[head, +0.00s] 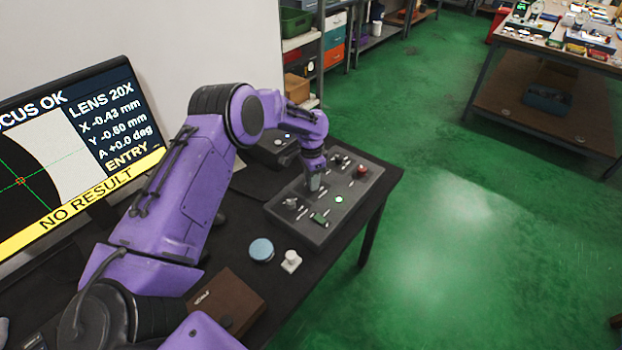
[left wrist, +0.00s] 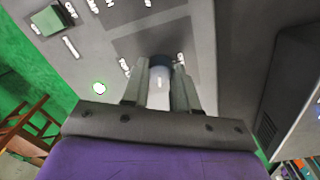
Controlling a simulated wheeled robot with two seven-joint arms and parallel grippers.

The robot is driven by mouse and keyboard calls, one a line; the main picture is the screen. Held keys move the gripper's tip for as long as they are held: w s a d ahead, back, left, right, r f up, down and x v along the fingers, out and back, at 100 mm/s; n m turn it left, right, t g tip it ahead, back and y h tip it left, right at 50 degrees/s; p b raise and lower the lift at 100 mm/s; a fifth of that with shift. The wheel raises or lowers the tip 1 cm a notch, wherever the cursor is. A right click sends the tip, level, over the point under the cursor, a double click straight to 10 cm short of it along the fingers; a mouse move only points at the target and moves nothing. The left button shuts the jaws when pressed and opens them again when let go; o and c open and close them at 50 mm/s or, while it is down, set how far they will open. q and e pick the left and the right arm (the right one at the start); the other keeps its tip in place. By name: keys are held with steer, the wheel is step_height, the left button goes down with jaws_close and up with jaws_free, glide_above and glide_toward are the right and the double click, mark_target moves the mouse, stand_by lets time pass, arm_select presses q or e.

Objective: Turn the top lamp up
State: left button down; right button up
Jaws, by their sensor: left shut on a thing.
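The grey control panel (head: 318,230) lies on the dark bench and carries several controls. My left gripper (head: 314,183) points down at the middle of the panel. In the left wrist view the two fingers (left wrist: 160,88) are shut on a round knob (left wrist: 160,61) with a dark bluish top, which the fingers partly hide. Its setting is hidden. White lettering stands around the knob, too small and tilted to read surely, so I cannot tell whether it is the top lamp's. My right gripper is not in view.
Near the gripper are a silver knob (head: 290,203), a green switch (head: 320,217), a lit green button (head: 339,199) and a red button (head: 362,170). A blue round lid (head: 261,250), a white piece (head: 291,262) and a brown box (head: 228,302) lie in front. The monitor (head: 75,150) reads "NO RESULT".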

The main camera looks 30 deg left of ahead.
arm_select(q)
steer(key=shift+s+d+f, duration=0.1)
steer(key=shift+s+f, duration=0.1)
steer(key=shift+f, duration=0.1)
steer(key=c, duration=1)
jaws_free()
steer(key=shift+c, duration=0.2)
steer(key=shift+o, duration=0.9)
steer(key=shift+w, duration=0.2)
step_height(320, 180, up, 11)
steer(key=b, duration=0.1)
steer(key=shift+w+a+f, duration=0.15)
steer(key=shift+a+f, duration=0.05)
steer(key=shift+a, duration=0.05)
